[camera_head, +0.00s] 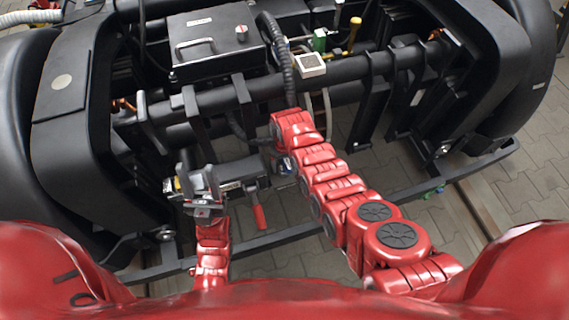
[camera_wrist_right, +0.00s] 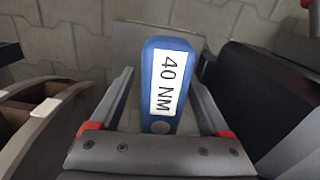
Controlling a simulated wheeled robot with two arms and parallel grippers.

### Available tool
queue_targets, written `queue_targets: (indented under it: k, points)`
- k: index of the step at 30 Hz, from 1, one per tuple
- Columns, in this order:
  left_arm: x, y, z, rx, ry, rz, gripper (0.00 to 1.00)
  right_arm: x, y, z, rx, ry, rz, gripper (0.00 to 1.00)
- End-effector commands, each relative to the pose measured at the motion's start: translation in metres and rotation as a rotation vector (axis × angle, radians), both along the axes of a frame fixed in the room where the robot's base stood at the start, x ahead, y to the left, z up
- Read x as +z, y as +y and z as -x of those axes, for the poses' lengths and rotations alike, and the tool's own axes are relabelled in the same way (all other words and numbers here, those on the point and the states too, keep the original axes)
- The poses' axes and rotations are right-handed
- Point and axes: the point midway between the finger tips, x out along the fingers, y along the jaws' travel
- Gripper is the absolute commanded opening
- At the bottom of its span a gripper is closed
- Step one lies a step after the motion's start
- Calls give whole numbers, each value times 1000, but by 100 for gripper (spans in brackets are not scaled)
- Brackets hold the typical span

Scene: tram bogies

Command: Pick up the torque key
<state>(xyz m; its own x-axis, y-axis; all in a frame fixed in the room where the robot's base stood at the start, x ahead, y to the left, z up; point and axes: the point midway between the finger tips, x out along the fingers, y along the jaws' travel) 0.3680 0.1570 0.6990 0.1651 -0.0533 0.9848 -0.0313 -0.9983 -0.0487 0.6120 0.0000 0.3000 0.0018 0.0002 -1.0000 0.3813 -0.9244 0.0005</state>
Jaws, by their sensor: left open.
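The torque key (camera_wrist_right: 166,85) is a blue block with a white label reading 40 NM. In the right wrist view it lies between the two grey fingers of my right gripper (camera_wrist_right: 163,78). The fingers stand apart on either side of it, with a narrow gap showing on the left; contact on the right is unclear. In the head view the right hand is mostly hidden beyond the end of its red arm, where a small blue patch shows. My left gripper (camera_head: 198,181) is open at lower left, with nothing seen between its jaws.
The black bogie frame (camera_head: 75,120) surrounds the work area, with crossbars close to both arms. A black box (camera_head: 215,42) with a handle sits at the back. A red-handled part (camera_head: 259,217) hangs between the arms. Grey paving (camera_head: 530,170) is clear at right.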

Motion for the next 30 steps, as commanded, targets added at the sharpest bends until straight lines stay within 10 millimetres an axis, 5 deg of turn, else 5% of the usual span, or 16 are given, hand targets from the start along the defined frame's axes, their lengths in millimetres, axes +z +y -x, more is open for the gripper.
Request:
queue_targets:
  k: [2,12,30]
  points:
    - [0,0,0,0,0,0,50,0,0,0,0,1,0,63]
    - [0,0,0,0,0,0,50,0,0,0,0,1,0,2]
    - [4,0,0,0,0,0,50,3,0,2,0,2,1,0]
